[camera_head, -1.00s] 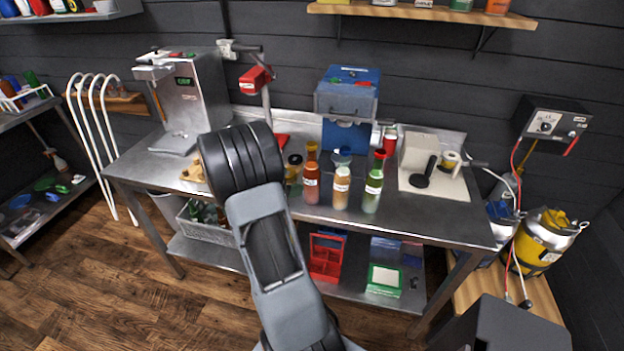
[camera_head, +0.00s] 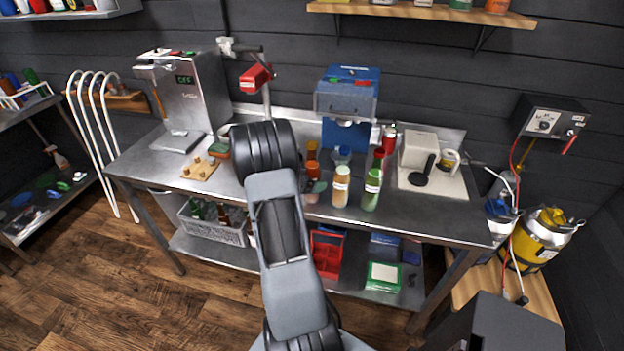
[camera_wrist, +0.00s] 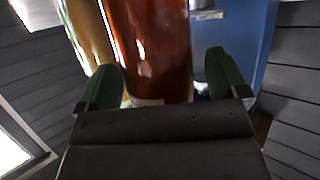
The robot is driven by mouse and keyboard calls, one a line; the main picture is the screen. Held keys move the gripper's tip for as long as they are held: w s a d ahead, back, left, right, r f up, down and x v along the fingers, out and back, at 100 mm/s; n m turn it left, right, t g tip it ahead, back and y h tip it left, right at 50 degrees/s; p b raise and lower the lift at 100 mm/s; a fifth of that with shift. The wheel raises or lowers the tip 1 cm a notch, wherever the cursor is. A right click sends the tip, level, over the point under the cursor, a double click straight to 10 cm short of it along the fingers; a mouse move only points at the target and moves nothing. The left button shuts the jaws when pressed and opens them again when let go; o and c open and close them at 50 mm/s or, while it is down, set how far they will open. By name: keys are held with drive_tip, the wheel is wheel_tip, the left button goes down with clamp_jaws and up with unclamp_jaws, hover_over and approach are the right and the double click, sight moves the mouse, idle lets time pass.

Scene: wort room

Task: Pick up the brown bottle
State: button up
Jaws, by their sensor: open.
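In the wrist view, a brown-red bottle (camera_wrist: 150,40) stands between the two green fingertips of my gripper (camera_wrist: 162,68). The fingers are open, with a clear gap on the right of the bottle; the left finger is nearer to it. The bottle's top is out of the picture. In the head view my arm covers most of the gripper. An orange-red bottle (camera_head: 312,168) shows just right of my arm on the steel bench, partly hidden; it is probably the same one.
A yellowish bottle (camera_wrist: 90,35) stands close on the left in the wrist view. In the head view, a pale orange bottle (camera_head: 341,187) and a green bottle (camera_head: 371,190) stand just to the right. A blue machine (camera_head: 347,100) is behind. A wooden board (camera_head: 201,168) lies on the left.

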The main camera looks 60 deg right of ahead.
drive_tip(key=c, duration=1.4)
